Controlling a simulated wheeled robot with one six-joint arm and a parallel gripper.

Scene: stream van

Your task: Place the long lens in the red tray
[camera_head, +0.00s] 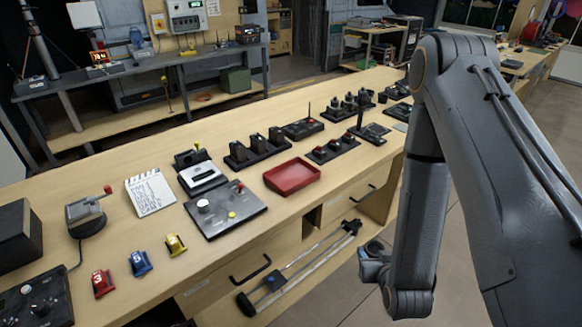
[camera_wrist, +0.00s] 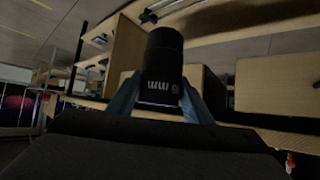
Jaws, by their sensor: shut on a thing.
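The red tray (camera_head: 291,177) is a shallow, empty rectangular tray on the wooden bench, near its front edge in the head view. A black cylindrical lens (camera_wrist: 163,62) with white lettering shows in the wrist view. My gripper (camera_wrist: 157,98) is shut on it, one finger on each side of its lower part. In the head view my arm hangs at the right, in front of the bench and to the right of the tray. The lens and fingertips cannot be made out there.
Behind the tray stand black racks (camera_head: 257,149) with several dark items. A control panel (camera_head: 224,208) with a red-tipped lever is left of the tray. A clapperboard (camera_head: 150,192) and small coloured clamps (camera_head: 139,263) lie further left.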

